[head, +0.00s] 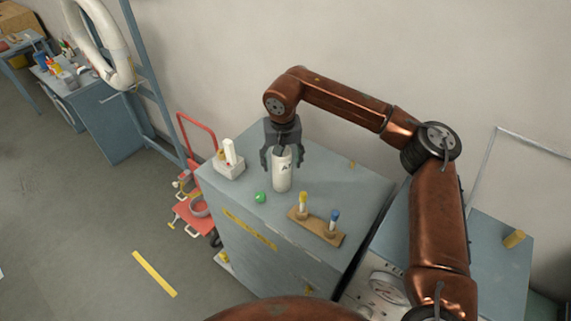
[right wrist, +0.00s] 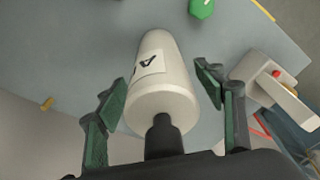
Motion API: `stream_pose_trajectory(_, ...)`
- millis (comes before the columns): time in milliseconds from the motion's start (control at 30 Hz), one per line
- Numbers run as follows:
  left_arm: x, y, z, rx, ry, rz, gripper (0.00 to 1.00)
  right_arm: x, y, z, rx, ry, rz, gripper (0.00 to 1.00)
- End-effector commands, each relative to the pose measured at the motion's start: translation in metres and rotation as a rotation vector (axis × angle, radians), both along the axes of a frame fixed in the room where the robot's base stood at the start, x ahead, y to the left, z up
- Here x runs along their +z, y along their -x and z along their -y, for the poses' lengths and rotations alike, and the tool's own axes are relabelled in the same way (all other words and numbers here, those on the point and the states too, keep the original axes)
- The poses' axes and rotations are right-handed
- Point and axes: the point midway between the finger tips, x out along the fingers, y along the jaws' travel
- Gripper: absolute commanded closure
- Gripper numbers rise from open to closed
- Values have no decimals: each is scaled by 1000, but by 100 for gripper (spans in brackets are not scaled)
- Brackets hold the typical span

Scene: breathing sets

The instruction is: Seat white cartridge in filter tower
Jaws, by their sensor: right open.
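A white cylinder (head: 282,174) with a dark "A" on its label, which looks like the white cartridge, stands upright on the grey cabinet top (head: 335,190). My right gripper (head: 282,160) points down over it, open. In the right wrist view, the cylinder (right wrist: 165,85) lies between the spread fingers (right wrist: 163,92), with gaps on both sides. A dark stem (right wrist: 163,138) shows at its near end. A white block with an upright white post (head: 229,160) stands to the left; I cannot tell whether it is the filter tower. My left gripper is not in view.
A green piece (head: 261,197) lies in front of the cylinder. A wooden rack (head: 318,228) with a yellow-topped and a blue-topped piece is at front right. A red trolley (head: 195,200) stands left of the cabinet.

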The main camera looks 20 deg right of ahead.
Motion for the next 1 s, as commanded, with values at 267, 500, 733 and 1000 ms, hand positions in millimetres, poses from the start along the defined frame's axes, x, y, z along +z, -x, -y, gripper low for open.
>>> stream_pose_trajectory(267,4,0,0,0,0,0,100,-13,-1,-2,2,-1,1,37)
stream_pose_trajectory(500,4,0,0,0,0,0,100,-13,-1,-2,3,-1,0,47)
stream_pose_trajectory(733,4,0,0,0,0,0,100,-13,-2,-2,3,-2,0,63)
stream_pose_trajectory(1000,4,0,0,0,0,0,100,-13,-1,-2,3,-2,0,81)
